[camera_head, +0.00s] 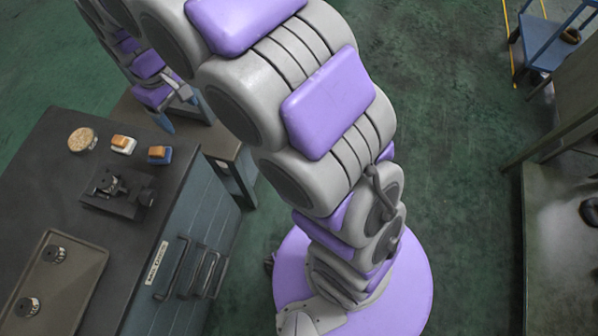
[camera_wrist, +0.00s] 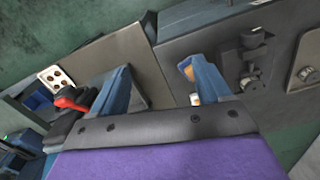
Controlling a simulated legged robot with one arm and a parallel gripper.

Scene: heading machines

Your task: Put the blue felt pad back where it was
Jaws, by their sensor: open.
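The blue felt pad (camera_head: 160,159), with an orange-brown block on top, sits on the dark bench (camera_head: 52,170) near its far right edge. A similar white pad (camera_head: 123,149) with an orange-brown top lies just left of it. My gripper (camera_wrist: 160,68) is open, with its two blue fingers spread and nothing between them. In the wrist view an orange-brown top (camera_wrist: 187,69) and a small white piece (camera_wrist: 195,99) show beside the right finger, which hides part of them. My gripper is off the bench's far right edge in the head view, apart from the pad.
A round cork disc (camera_head: 82,139) and a black fixture (camera_head: 118,192) stand on the bench. A shallow tray (camera_head: 80,275) with black knobs lies nearer. Drawer handles (camera_head: 188,272) project from the bench side. The wrist view shows a red-handled object (camera_wrist: 68,98) at left.

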